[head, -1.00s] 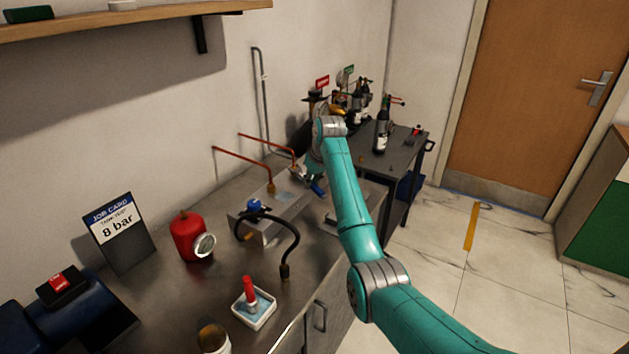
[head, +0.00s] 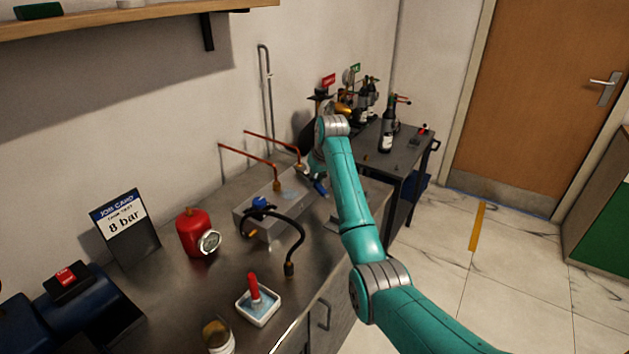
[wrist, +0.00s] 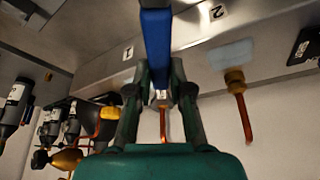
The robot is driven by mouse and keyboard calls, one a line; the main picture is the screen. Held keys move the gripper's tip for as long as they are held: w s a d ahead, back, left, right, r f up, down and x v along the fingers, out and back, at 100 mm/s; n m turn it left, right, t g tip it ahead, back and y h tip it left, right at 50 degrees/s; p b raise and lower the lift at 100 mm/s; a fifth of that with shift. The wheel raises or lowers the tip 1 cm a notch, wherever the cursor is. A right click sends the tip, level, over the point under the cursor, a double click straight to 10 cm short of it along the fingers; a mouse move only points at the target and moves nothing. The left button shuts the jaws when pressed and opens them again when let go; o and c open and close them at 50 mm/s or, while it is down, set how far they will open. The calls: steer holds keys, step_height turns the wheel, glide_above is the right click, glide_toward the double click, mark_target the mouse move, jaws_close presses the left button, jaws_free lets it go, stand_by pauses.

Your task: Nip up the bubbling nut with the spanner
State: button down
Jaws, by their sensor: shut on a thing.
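My gripper (wrist: 158,92) is shut on the spanner, whose blue handle (wrist: 155,45) runs up between the fingers. The handle also shows in the head view (head: 320,187). The spanner's jaw end is mostly hidden by my fingers. It is near the copper pipe (wrist: 163,125) at the port marked 1; I cannot tell whether it is around or beside the nut there. A brass nut (wrist: 234,77) with a copper pipe sits at the port marked 2, apart from the gripper. A pale wet-looking patch lies beside it. I cannot make out bubbles on either nut.
The metal block (head: 262,227) stands on the steel bench with a blue valve and black hose (head: 300,240). A red canister with gauge (head: 194,234), a white tray (head: 258,312) and a job card reading 8 bar (head: 126,226) stand left. Bottles (head: 387,133) stand on the far table.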

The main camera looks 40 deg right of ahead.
steer(key=shift+s+d+n, duration=0.1)
steer(key=shift+d+n, duration=0.4)
steer(key=shift+d, duration=0.15)
stand_by(0.3)
steer(key=shift+s+a, duration=0.2)
steer(key=shift+s, duration=2.3)
steer(key=shift+r, duration=0.15)
steer(key=shift+r, duration=2.15)
